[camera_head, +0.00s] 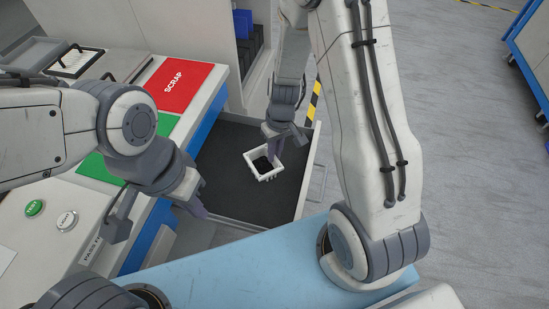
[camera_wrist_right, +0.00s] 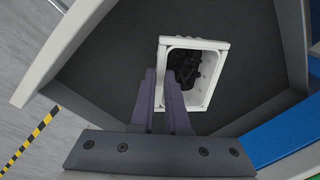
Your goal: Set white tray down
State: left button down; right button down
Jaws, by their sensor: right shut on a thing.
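The white tray (camera_head: 267,177) is in the open drawer, over its dark floor, with a dark object (camera_head: 262,165) inside it. The tray also shows in the right wrist view (camera_wrist_right: 195,42), where the dark object (camera_wrist_right: 185,68) lies within its walls. I cannot tell whether the tray's underside touches the drawer floor. My left gripper (camera_head: 190,208) hangs left of the drawer, apart from the tray; its finger gap is not clear.
The drawer (camera_head: 232,200) has dark bare floor around the tray and pale raised walls. Left of it is a bench with a red SCRAP pad (camera_head: 178,85), a green pad (camera_head: 98,168) and buttons (camera_head: 35,208). A cabinet (camera_head: 215,30) stands behind.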

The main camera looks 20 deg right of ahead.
aim_at(275, 159)
jog(key=shift+f, duration=1.4)
jog(key=shift+f+b, duration=0.15)
jog(key=shift+b, duration=0.3)
jog(key=c, duration=0.9)
grip_release()
